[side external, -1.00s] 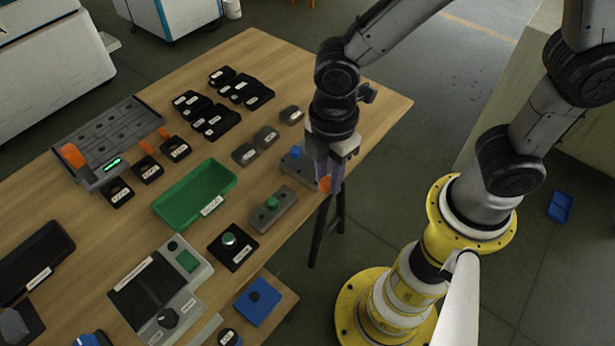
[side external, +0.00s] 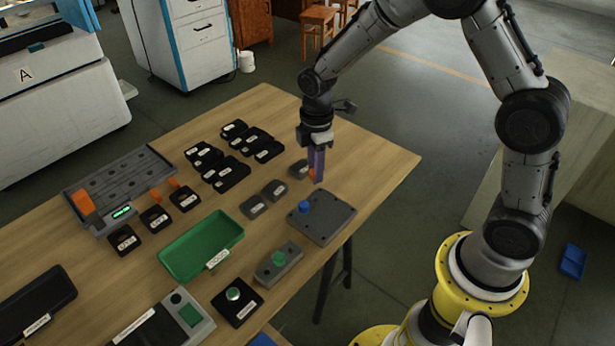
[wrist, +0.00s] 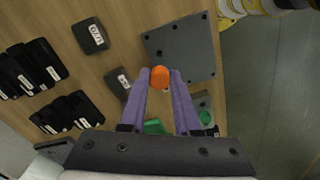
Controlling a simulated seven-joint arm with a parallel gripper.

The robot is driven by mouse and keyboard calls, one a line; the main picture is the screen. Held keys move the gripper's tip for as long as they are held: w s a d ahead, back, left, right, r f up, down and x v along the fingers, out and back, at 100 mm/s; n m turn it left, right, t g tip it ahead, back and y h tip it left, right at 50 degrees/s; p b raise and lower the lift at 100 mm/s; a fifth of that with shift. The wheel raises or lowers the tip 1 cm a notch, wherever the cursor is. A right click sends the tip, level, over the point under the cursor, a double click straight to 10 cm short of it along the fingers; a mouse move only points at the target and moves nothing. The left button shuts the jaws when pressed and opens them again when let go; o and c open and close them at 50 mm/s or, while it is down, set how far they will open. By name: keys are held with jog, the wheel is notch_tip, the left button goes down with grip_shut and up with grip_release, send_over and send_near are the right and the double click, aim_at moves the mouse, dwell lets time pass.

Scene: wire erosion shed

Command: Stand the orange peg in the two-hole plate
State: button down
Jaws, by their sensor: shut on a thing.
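My gripper (side external: 316,180) has purple fingers, shut on the orange peg (side external: 312,174). In the wrist view the peg (wrist: 158,78) shows end-on, round and orange, between the fingertips (wrist: 160,73). The peg is held in the air. In the side view it appears just beyond the back edge of the flat grey plate (side external: 335,222), apart from it. A blue peg (side external: 305,207) stands near the plate's left side.
A smaller grey block with a green peg (side external: 278,259) and a green tray (side external: 167,261) lie left of the plate. Small grey boxes (side external: 253,207) and several black labelled boxes (side external: 233,129) stand behind. Bare wood (side external: 375,170) lies right of the plate.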

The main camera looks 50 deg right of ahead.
jog(key=shift+d+f, duration=0.15)
jog(key=shift+d, duration=0.05)
jog(key=shift+f, duration=2.45)
jog(key=shift+f, duration=1.4)
jog(key=c, duration=0.5)
grip_release()
jog(key=shift+c, duration=0.2)
jog(key=shift+r, duration=3.55)
